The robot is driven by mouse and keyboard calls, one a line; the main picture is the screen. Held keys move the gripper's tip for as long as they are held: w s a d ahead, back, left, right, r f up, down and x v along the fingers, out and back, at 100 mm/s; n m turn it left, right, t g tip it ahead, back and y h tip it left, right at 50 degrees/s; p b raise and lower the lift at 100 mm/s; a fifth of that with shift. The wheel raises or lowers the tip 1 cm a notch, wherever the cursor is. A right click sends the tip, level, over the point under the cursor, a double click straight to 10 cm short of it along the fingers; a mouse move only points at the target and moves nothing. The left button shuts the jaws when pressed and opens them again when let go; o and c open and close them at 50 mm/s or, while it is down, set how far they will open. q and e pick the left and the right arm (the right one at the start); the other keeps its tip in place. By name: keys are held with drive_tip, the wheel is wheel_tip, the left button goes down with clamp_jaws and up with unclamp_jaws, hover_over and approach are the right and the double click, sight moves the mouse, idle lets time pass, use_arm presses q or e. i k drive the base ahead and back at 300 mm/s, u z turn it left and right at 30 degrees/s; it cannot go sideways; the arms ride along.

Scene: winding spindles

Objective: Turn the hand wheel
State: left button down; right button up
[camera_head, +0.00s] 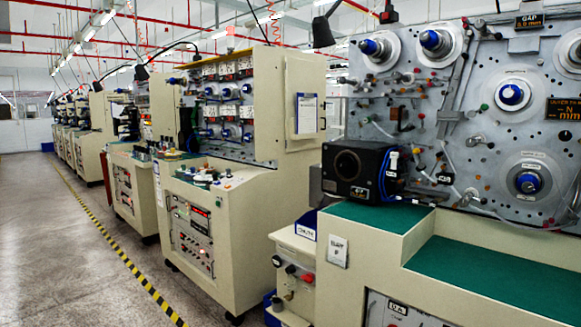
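I cannot make out a thing that is clearly the hand wheel. Several silver discs with blue hubs sit on the grey upright panel (455,110) of the near machine at the right. One disc (395,47) is at the panel's upper left, and another disc (540,200) is at its lower right. A disc at the right edge is partly cut off. Neither of my grippers is in view.
A black box (355,172) with a round opening stands at the panel's left. The green machine top (490,275) is mostly bare. More cream machines (235,235) line up to the left. The grey floor (60,250) is open beside a yellow-black strip (128,265).

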sight(346, 165)
drive_tip(key=u, duration=0.8)
drive_tip(key=i, duration=1.6)
drive_tip(key=z, duration=0.6)
drive_tip(key=i, duration=1.25)
drive_tip(key=z, duration=1.2)
